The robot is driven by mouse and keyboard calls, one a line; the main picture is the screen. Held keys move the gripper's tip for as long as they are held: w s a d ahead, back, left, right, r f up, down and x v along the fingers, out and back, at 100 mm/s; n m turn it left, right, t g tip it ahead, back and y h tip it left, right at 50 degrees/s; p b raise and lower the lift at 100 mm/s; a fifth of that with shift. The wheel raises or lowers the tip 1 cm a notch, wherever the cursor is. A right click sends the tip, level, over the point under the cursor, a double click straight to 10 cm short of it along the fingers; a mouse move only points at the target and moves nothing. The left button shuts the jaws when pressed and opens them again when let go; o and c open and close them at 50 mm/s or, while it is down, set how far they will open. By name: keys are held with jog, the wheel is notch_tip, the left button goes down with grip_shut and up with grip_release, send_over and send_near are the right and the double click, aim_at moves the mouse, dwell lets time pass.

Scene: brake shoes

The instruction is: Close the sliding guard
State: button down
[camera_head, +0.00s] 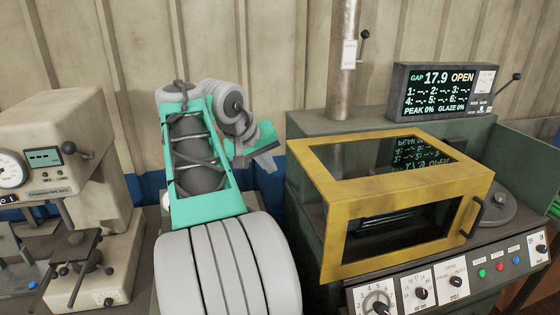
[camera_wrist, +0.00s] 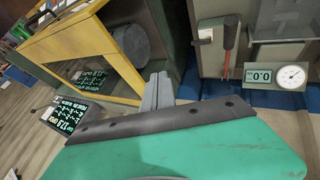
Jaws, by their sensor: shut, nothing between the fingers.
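The sliding guard (camera_head: 400,180) is a yellow frame with clear panels over the left and middle part of a green machine. A black handle (camera_head: 473,216) is on its right end. A round grey disc (camera_head: 492,206) lies uncovered to its right. The display (camera_head: 443,92) reads GAP 17.9 OPEN. My gripper (camera_head: 268,163) is left of the guard's back left corner, apart from it. In the wrist view my gripper's grey fingers (camera_wrist: 158,90) are shut and empty, with the yellow guard (camera_wrist: 100,35) beyond them at upper left.
A control panel (camera_head: 440,285) with knobs and buttons runs along the machine's front. A grey post (camera_head: 343,65) rises behind the guard. A beige instrument (camera_head: 60,150) with a dial stands at far left. A red-handled lever (camera_wrist: 229,55) and a 0.0 readout (camera_wrist: 260,77) show in the wrist view.

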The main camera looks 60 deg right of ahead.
jog(key=s+d+f+b, duration=0.1)
jog(key=s+d+f, duration=0.4)
jog(key=d, duration=0.5)
jog(key=shift+f+m, duration=0.3)
jog(key=shift+f, duration=0.65)
jog(key=shift+d, duration=0.1)
